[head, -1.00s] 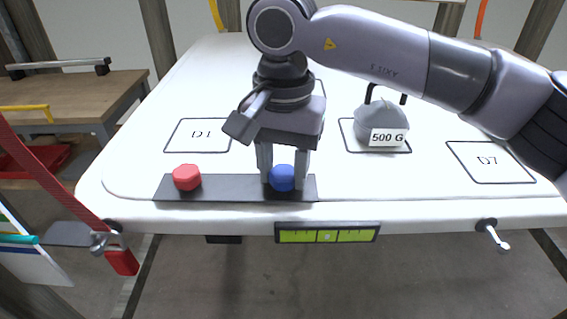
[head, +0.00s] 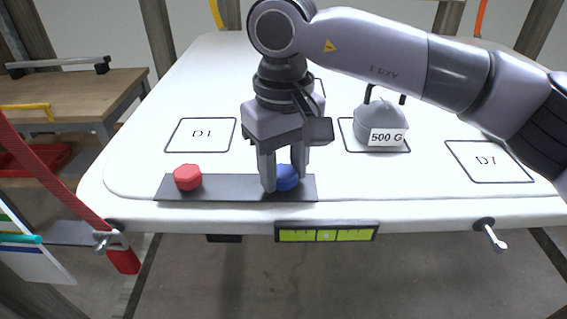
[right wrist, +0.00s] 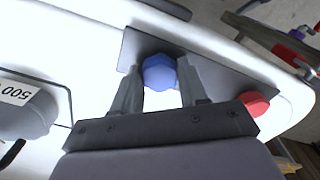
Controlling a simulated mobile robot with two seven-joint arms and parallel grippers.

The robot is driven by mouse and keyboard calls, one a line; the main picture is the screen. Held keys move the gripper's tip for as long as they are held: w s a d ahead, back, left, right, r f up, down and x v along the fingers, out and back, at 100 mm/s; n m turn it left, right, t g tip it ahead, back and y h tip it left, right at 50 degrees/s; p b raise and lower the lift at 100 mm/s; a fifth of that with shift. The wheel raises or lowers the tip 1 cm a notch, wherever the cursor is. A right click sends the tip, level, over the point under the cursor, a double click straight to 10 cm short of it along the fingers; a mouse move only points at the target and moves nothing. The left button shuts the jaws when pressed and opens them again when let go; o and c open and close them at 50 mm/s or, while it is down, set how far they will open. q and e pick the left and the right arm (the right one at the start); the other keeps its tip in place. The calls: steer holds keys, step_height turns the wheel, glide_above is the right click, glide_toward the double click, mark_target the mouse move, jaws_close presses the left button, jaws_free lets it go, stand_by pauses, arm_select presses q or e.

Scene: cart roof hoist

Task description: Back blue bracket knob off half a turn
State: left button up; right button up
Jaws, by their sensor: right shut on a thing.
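The blue knob (head: 287,178) sits on the right part of a dark bracket strip (head: 230,187) along the white table's front edge. It also shows in the right wrist view (right wrist: 159,72). My right gripper (head: 283,181) points down over it, its two fingers on either side of the knob and shut on it. The gripper is turned at an angle to the strip, and one finger partly hides the knob in the head view. A red knob (head: 187,177) sits on the strip's left part; it also shows in the right wrist view (right wrist: 254,103). My left gripper is not in view.
A grey 500 G weight (head: 378,122) stands on a marked square right of my gripper. Other marked squares on the white table (head: 420,185) are empty. A green level (head: 326,232) is on the front edge. A red strap (head: 62,190) hangs at the left.

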mark_target(283, 172)
steer(key=shift+s+f+n, duration=0.1)
steer(key=shift+f+n, duration=0.15)
steer(key=shift+n, duration=0.45)
steer(key=o, duration=1.1)
steer(key=shift+r, duration=0.1)
steer(key=shift+r, duration=0.1)
step_height(283, 172, up, 7)
